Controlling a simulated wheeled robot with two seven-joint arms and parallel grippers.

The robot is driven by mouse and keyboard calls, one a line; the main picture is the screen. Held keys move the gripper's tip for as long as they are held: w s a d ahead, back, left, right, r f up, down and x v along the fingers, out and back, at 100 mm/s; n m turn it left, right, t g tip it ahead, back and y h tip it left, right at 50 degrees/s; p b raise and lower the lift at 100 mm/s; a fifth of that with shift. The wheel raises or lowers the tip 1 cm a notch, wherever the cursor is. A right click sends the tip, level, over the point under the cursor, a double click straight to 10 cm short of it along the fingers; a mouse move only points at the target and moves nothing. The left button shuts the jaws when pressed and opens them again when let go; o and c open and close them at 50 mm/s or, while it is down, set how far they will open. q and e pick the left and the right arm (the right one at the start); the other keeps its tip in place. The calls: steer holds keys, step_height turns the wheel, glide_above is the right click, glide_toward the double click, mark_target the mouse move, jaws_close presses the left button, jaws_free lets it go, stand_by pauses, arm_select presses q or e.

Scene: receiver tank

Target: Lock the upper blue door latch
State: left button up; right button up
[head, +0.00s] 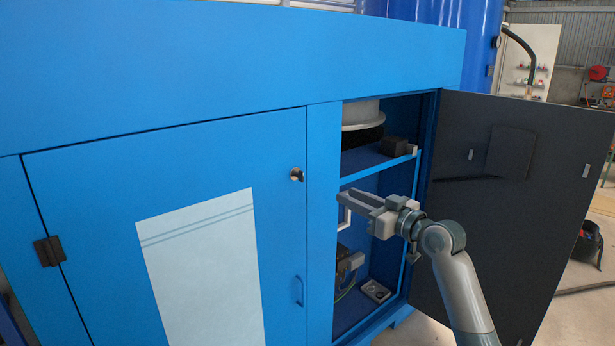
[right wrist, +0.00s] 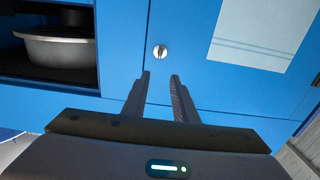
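The upper latch (head: 297,174) is a small round metal knob near the top right corner of the closed blue door (head: 110,190). In the right wrist view the latch (right wrist: 160,51) lies just beyond my fingertips, a little left of the middle between them, and nothing touches it. My right gripper (head: 341,197) is in front of the open cabinet bay, to the right of and slightly below the latch. Its two fingers (right wrist: 160,76) are apart with nothing between them. My left gripper is not in view.
The right-hand door (head: 500,200) stands wide open, dark side showing. The open bay has a blue shelf (head: 372,160) and parts inside. A small handle (head: 299,291) sits low on the closed door, and a hinge (head: 49,251) at its left edge. The space before the closed door is clear.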

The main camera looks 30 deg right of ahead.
mark_target(303, 176)
steer(key=shift+w+f, duration=0.1)
steer(key=shift+w, duration=0.05)
steer(key=p+x, duration=0.5)
steer(key=x, duration=1.1)
steer(key=shift+p, duration=0.4)
steer(key=shift+w+a, duration=0.1)
steer(key=shift+w, duration=0.55)
jaws_close()
